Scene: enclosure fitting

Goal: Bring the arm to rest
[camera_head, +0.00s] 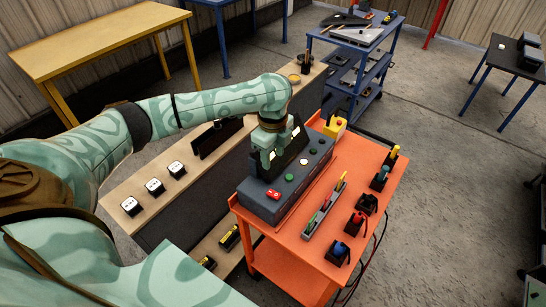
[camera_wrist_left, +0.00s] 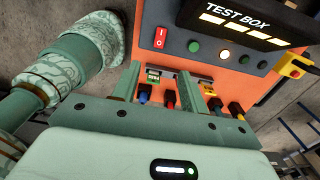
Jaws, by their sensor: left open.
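My left gripper (camera_head: 268,160) is open and empty, above the grey test box (camera_head: 262,207) beside its dark panel. In the wrist view the two fingers of my left gripper (camera_wrist_left: 163,82) stand apart with nothing between them. The panel (camera_wrist_left: 240,22) reads TEST BOX and has lit bars. A red rocker switch (camera_wrist_left: 160,38), green buttons and a glowing white button (camera_wrist_left: 225,54) line the box. My left arm reaches in from the left in the head view. My right gripper is not seen.
An orange cart (camera_head: 284,262) carries the box, a yellow emergency-stop box (camera_head: 334,127), a grey strip of coloured plugs (camera_head: 323,208) and several connectors. A wooden bench (camera_head: 118,191) with white sockets runs alongside. A blue cart (camera_head: 352,90) stands behind; open floor lies right.

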